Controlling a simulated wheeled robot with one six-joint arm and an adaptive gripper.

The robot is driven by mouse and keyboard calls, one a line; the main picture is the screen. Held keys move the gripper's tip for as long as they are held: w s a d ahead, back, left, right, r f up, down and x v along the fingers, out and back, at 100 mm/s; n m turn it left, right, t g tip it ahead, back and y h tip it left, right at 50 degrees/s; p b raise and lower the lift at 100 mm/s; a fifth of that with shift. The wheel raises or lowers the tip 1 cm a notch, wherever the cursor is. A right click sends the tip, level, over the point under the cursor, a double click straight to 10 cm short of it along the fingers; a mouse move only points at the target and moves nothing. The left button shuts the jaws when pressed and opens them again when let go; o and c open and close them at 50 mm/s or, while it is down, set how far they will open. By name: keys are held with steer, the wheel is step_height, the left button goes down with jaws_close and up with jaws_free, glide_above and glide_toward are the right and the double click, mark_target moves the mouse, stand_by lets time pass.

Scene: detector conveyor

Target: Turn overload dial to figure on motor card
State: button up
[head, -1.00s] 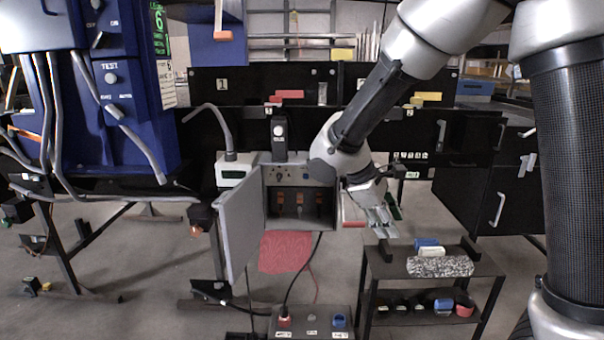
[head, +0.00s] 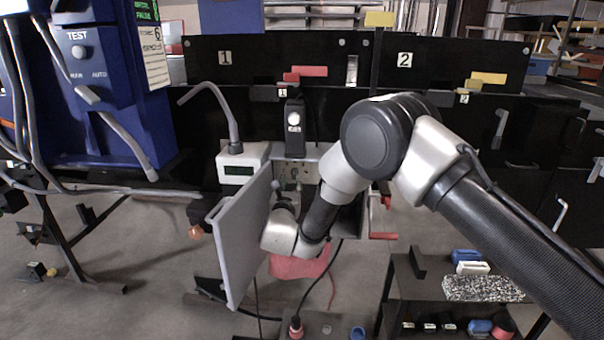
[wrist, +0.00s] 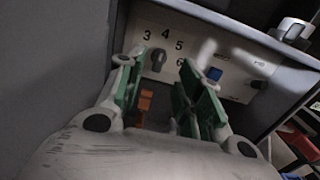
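The overload dial (wrist: 158,60), a small grey knob, sits on a pale panel (wrist: 195,45) with the figures 3, 4, 5 and 6 around it. Its exact pointing is unclear. My gripper (wrist: 160,66) is open, with green-padded fingers on either side of the dial in the picture; contact cannot be told. In the head view my arm hides the dial and much of the open grey box (head: 310,152). A white card (head: 153,52) hangs on the blue cabinet; a 6 shows on it, but its small print is unreadable and I cannot tell whether it is the motor card.
The box's grey door (head: 242,245) stands open at the left, close to my wrist. A blue button (wrist: 214,74) and a dark knob (wrist: 258,85) are right of the dial. Orange switches (wrist: 145,102) sit below. A black cart (head: 435,285) stands at the right.

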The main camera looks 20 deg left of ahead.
mark_target(294, 173)
steer(key=x, duration=0.7)
steer(key=shift+d+f, duration=0.1)
steer(key=shift+s, duration=0.1)
jaws_close()
